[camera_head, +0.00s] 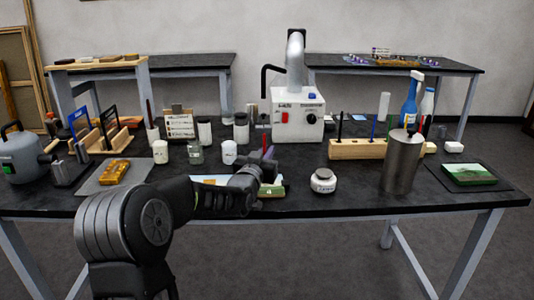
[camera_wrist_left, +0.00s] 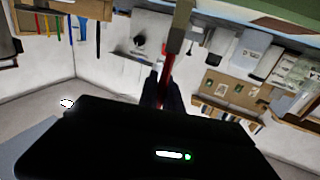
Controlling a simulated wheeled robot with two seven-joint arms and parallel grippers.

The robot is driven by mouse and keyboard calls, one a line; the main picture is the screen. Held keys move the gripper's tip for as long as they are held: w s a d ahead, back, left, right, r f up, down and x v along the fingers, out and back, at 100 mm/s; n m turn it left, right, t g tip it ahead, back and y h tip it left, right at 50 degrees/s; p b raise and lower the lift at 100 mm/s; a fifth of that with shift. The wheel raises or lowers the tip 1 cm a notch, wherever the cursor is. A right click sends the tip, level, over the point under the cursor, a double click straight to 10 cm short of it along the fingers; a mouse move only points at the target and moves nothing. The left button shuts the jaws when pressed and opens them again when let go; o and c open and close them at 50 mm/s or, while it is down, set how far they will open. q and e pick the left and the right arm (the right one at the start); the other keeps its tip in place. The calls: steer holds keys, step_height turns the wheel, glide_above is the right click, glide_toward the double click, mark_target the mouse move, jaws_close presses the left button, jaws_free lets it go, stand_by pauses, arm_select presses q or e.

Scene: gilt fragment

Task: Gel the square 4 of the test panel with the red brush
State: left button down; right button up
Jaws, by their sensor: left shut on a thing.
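My left gripper (camera_head: 262,168) is over the test panel (camera_head: 278,188), above the middle of the dark table. It is shut on the red brush (camera_wrist_left: 168,66), whose red handle stands between the fingers in the left wrist view; the gripper (camera_wrist_left: 162,92) also shows there. In the head view only a bit of red shows at the gripper. My left arm and gripper hide most of the panel. A green patch with a pale mark shows at its right end. I cannot tell whether the bristles touch the panel. My right gripper is out of view.
A lidded jar (camera_head: 323,181) stands right of the panel, and a metal canister (camera_head: 402,162) farther right. A wooden block (camera_head: 358,149) with upright tools is behind. A grey mat (camera_head: 97,187) with an orange piece lies left. Small pots (camera_head: 229,152) stand close behind the panel.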

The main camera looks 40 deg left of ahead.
arm_select(q)
steer(key=shift+w+d, duration=0.75)
steer(key=shift+d, duration=0.25)
steer(key=shift+b, duration=0.3)
steer(key=shift+s+a+f+b, duration=0.15)
steer(key=shift+s+a+b, duration=0.4)
steer(key=shift+a+b, duration=0.2)
steer(key=shift+s+a, duration=0.25)
steer(key=shift+a, duration=0.05)
steer(key=shift+w+d+b, duration=0.3)
steer(key=shift+w+d, duration=0.5)
steer(key=shift+d, duration=0.3)
steer(key=shift+a, duration=0.1)
